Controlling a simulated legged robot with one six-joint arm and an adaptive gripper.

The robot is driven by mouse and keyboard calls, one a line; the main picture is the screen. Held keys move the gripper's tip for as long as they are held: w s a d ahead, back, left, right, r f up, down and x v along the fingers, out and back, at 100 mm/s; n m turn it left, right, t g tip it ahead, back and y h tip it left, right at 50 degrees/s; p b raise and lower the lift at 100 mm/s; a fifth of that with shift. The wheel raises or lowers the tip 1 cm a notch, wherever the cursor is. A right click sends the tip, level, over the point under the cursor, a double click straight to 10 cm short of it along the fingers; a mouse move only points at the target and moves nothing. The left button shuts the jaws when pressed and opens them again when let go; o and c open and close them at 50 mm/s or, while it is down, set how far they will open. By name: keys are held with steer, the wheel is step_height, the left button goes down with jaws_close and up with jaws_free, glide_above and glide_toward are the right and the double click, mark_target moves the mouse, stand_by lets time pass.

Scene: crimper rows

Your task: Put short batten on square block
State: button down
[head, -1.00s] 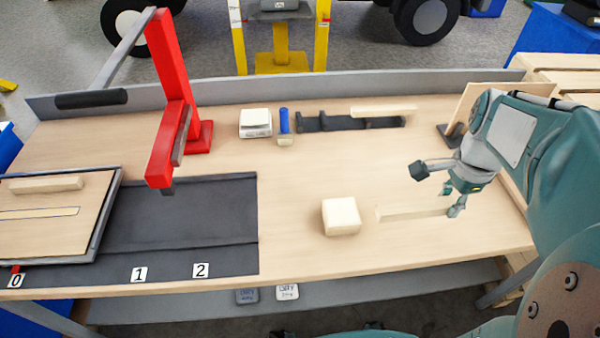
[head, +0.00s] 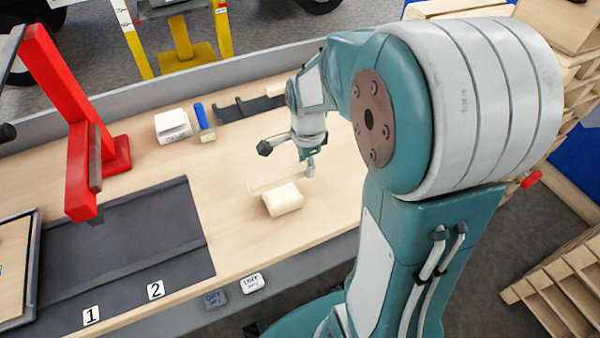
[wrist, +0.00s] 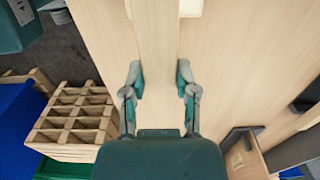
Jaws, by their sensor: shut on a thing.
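The short batten (head: 278,181), a pale wooden strip, is in my gripper (head: 309,168), held near its right end in the head view. In the wrist view my gripper (wrist: 160,84) has a finger on each side of the batten (wrist: 158,35), which runs up and out of the picture. The square block (head: 283,200), a pale chunky piece, sits on the table just in front of the batten in the head view. I cannot tell whether the batten clears the table or touches the block.
The dark mat (head: 120,250) and red press (head: 60,120) stand at the left. A white box (head: 172,126), a blue-handled tool (head: 202,118) and a dark rack (head: 246,108) lie at the back. Clear table lies left of the block.

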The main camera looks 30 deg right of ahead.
steer(key=shift+w+d+f, duration=0.15)
steer(key=shift+w+f, duration=0.05)
steer(key=shift+f, duration=0.15)
step_height(320, 180, down, 3)
steer(key=shift+w+f, duration=0.15)
steer(key=shift+a+f, duration=0.15)
steer(key=shift+a, duration=0.35)
steer(key=shift+c, duration=2.4)
jaws_free()
steer(key=shift+d, duration=0.15)
steer(key=shift+o, duration=0.5)
steer(key=shift+d, duration=0.25)
steer(key=shift+a, duration=0.1)
